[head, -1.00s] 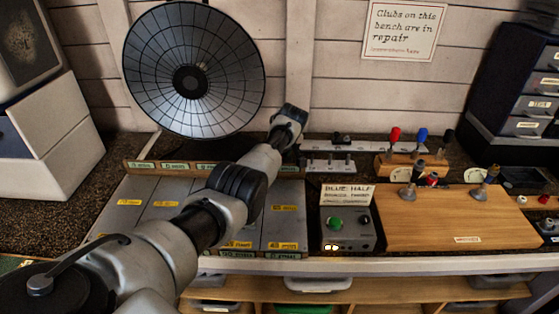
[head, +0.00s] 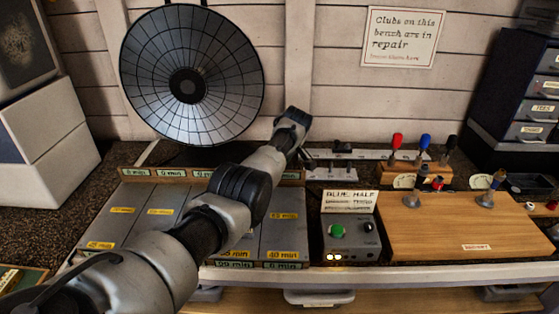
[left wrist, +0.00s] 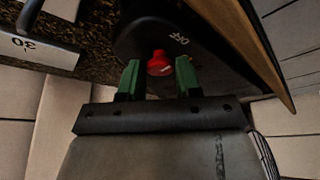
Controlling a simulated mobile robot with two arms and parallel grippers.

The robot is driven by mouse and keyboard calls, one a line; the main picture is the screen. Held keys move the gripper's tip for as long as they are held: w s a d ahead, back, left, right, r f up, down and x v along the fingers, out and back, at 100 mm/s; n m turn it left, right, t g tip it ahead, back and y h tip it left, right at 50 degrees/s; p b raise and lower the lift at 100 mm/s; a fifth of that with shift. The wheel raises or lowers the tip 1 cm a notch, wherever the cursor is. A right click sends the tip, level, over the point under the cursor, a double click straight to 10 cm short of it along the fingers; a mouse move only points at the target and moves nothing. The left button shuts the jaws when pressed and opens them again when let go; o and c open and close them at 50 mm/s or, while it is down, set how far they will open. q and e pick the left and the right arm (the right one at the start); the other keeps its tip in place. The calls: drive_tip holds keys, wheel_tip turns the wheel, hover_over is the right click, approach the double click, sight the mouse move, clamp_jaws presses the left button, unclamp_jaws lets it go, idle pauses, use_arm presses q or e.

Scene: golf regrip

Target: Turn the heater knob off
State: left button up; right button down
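The heater (head: 192,75) is a round dish with a dark grid and a black hub, against the back wall in the head view. Its red knob (left wrist: 160,63) shows in the left wrist view, on a dark base with small white lettering. My left gripper (left wrist: 158,78) is open, with its green fingertips on either side of the knob and visible gaps between. I cannot tell how deep the fingers reach. In the head view my left arm crosses in front of the heater's foot, and the knob and fingertips are hidden. My right gripper is out of view.
Grey labelled boxes (head: 163,213) lie below my left arm. A grey control box (head: 350,244) with a green button stands to their right, beside a wooden board (head: 440,225) with upright shafts. Dark drawers (head: 525,95) stand at the far right, white boxes (head: 45,145) at the left.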

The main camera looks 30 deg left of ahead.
use_arm(q)
drive_tip(key=o, duration=0.4)
drive_tip(key=shift+c, duration=0.2)
drive_tip(key=shift+d+r, duration=0.2)
drive_tip(key=shift+r, duration=0.4)
drive_tip(key=v, duration=0.9)
drive_tip(key=shift+d+r, duration=0.2)
drive_tip(key=shift+d, duration=0.05)
